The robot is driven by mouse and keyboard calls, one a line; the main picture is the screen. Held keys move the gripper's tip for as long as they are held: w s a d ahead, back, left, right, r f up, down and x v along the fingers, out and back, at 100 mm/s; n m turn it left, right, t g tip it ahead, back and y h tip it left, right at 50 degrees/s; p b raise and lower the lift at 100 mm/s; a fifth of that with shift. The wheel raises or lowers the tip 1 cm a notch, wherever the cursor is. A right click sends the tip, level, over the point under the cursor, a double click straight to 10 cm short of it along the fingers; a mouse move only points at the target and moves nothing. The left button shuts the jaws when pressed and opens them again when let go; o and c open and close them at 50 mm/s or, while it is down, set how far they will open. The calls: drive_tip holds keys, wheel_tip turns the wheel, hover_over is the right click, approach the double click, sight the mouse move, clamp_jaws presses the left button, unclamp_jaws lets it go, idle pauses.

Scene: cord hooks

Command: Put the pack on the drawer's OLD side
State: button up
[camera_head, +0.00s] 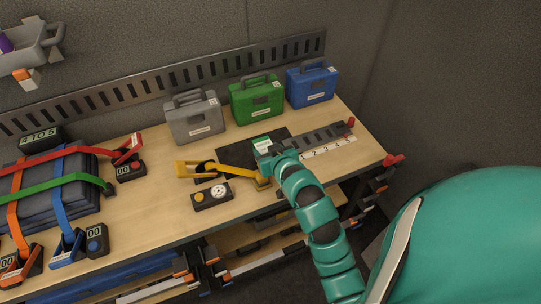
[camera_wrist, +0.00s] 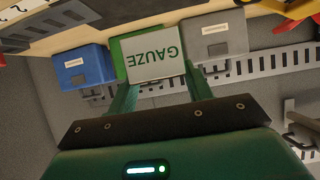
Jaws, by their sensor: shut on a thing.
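A pack (camera_wrist: 156,58) with a white face and green lettering that reads GAUZE is between the two fingers of my gripper (camera_wrist: 163,82) in the wrist view. My gripper is shut on it. In the head view the pack (camera_head: 261,142) shows as a small white and green patch at the tip of my gripper (camera_head: 268,151), over the dark mat on the bench; the gap below it cannot be judged. Under the bench front is a wood-coloured, drawer-like space (camera_head: 235,238), partly hidden by the bench edge and clamps. No OLD marking is readable.
Grey (camera_head: 194,117), green (camera_head: 257,98) and blue (camera_head: 310,84) cases stand along the back of the bench (camera_head: 150,200). A yellow lever clamp (camera_head: 200,167) and a gauge block (camera_head: 212,195) lie left of my gripper. A numbered strip (camera_head: 328,147) lies right. Strapped dark packs fill the left.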

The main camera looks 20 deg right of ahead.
sight(270, 144)
drive_tip(key=w, duration=0.1)
drive_tip(key=w+d+f+p, duration=0.1)
drive_tip(key=w+d+p, duration=0.1)
drive_tip(key=w, duration=0.1)
drive_tip(key=shift+f, duration=0.35)
drive_tip(key=w+f, duration=0.1)
drive_tip(key=w+d+f+p, duration=0.1)
drive_tip(key=f, duration=0.1)
drive_tip(key=f+p, duration=0.1)
drive_tip(key=shift+w+d+f, duration=0.15)
drive_tip(key=shift+w+d, duration=0.15)
drive_tip(key=shift+w, duration=0.1)
drive_tip(key=shift+w+d+f+p, duration=0.3)
drive_tip(key=shift+w+f, duration=0.25)
drive_tip(key=shift+f, duration=0.2)
drive_tip(key=shift+f+p, duration=0.5)
drive_tip(key=shift+f, duration=1.05)
drive_tip(key=shift+f, duration=0.15)
drive_tip(key=o, duration=1)
drive_tip(key=shift+c, duration=0.2)
